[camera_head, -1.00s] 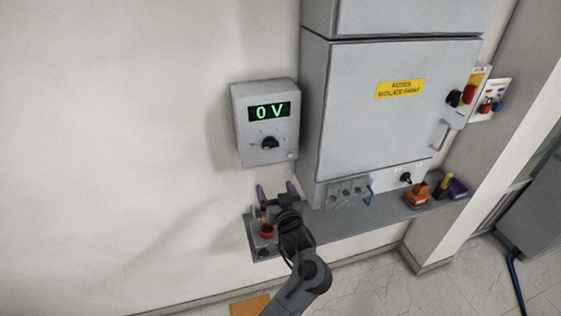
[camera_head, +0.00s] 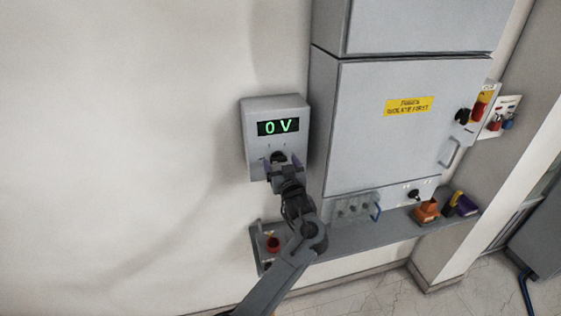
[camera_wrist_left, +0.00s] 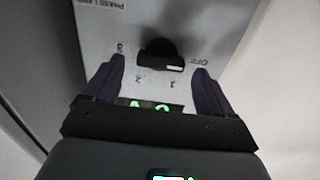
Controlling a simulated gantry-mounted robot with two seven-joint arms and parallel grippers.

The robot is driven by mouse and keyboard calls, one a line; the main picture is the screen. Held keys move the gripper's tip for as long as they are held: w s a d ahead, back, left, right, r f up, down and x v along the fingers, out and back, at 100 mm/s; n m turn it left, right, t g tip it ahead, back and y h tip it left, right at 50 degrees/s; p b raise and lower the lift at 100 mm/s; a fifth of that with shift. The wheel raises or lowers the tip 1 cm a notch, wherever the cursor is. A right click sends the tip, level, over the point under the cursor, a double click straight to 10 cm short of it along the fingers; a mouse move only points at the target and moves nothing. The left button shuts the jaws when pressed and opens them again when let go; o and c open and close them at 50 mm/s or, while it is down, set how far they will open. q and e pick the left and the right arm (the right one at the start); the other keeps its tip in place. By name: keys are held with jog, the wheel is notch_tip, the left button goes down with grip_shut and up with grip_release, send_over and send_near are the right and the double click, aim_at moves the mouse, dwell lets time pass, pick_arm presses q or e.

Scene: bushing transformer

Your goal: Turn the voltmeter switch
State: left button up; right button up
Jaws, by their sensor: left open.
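The voltmeter (camera_head: 248,135) is a grey wall box with a green display (camera_head: 279,127) reading 0 V. Its black rotary switch (camera_head: 278,157) sits below the display, partly hidden by my gripper in the head view. In the left wrist view the switch knob (camera_wrist_left: 162,56) has a white mark, with OFF and number labels around it. My left gripper (camera_head: 282,166) is open, its purple fingers at either side of the knob and apart from it. It also shows in the left wrist view (camera_wrist_left: 157,85). My right gripper is not in view.
A large grey cabinet (camera_head: 380,130) with a yellow label (camera_head: 409,105) stands just right of the voltmeter. A shelf (camera_head: 350,237) below carries a red button, an orange item (camera_head: 427,211) and other small items. The wall left is clear.

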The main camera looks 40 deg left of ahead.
pick_arm(q)
jog(key=shift+w+a, duration=0.35)
jog(key=shift+a, duration=0.1)
jog(key=c, duration=1.1)
jog(key=shift+o, duration=0.2)
jog(key=shift+r+m+p, duration=0.15)
jog(key=shift+m+p, duration=0.55)
jog(key=shift+p, duration=0.45)
jog(key=m+p, duration=0.4)
jog(key=shift+w+d, duration=0.1)
jog(key=m+p, duration=0.3)
jog(key=shift+m, duration=0.4)
jog(key=shift+w+f+m+p, duration=0.1)
jog(key=shift+f+m+p, duration=0.1)
jog(key=shift+m+p, duration=0.8)
jog(key=shift+f+m, duration=0.1)
jog(key=shift+m, duration=0.3)
